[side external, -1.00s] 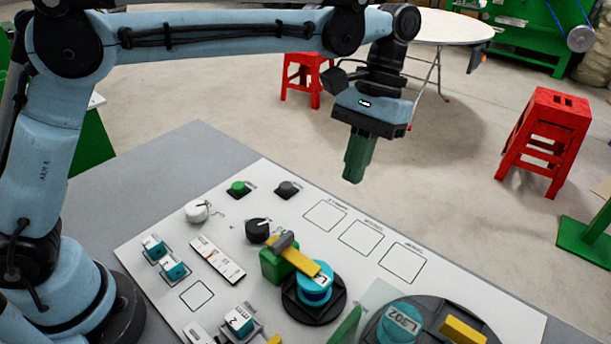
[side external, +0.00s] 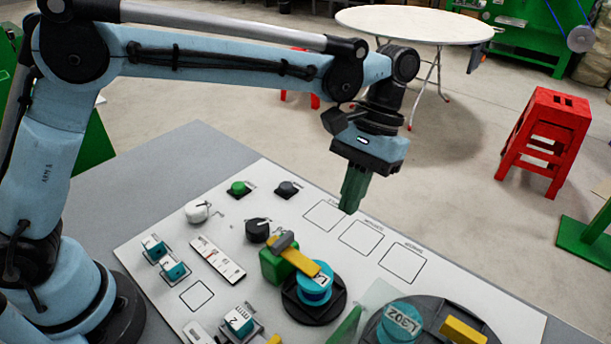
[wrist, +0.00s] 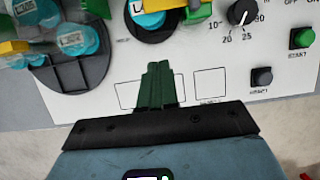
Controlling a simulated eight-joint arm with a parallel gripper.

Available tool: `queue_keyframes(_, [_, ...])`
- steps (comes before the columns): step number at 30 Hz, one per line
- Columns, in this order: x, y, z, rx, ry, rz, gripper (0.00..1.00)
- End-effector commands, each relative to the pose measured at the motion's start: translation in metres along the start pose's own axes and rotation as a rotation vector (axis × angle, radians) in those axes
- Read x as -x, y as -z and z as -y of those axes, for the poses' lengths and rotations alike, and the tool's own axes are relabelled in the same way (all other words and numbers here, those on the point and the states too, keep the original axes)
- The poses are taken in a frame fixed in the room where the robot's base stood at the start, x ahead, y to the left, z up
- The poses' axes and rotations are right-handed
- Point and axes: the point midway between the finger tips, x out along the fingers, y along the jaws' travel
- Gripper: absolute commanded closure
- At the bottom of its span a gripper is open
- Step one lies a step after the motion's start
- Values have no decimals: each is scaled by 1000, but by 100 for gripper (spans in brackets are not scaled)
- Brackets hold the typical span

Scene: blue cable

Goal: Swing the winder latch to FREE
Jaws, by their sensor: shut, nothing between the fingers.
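What looks like the winder latch is a yellow bar (side external: 303,262) with a grey end, on a green block (side external: 274,267). The bar reaches over a teal spool (side external: 315,292) on a black round base. No FREE marking is readable. In the wrist view the spool (wrist: 149,19) and the green block (wrist: 197,13) are cut by the top edge. My gripper (side external: 348,209) has green fingers, shut and empty, pointing down above the panel's outlined squares. It is up and to the right of the latch, apart from it. The fingers also show in the wrist view (wrist: 159,66).
A black dial (side external: 257,230), a white dial (side external: 197,211) and green and grey buttons stand on the white panel (side external: 225,215). A second teal spool (side external: 401,320) sits on a larger dark disc at the lower right, beside a clear pane. The outlined squares are bare.

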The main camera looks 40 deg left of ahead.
Motion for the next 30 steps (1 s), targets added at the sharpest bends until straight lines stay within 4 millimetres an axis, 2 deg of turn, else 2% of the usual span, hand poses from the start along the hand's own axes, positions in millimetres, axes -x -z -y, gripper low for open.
queue_keyframes(11, [-59, -3, 0, -1, 0, 0, 100])
queue_keyframes(15, [-64, -22, 0, -1, -1, 0, 100])
queue_keyframes(19, [-68, -32, 0, -1, -1, 0, 100])
queue_keyframes(30, [-70, -38, 0, 0, -1, 0, 100])
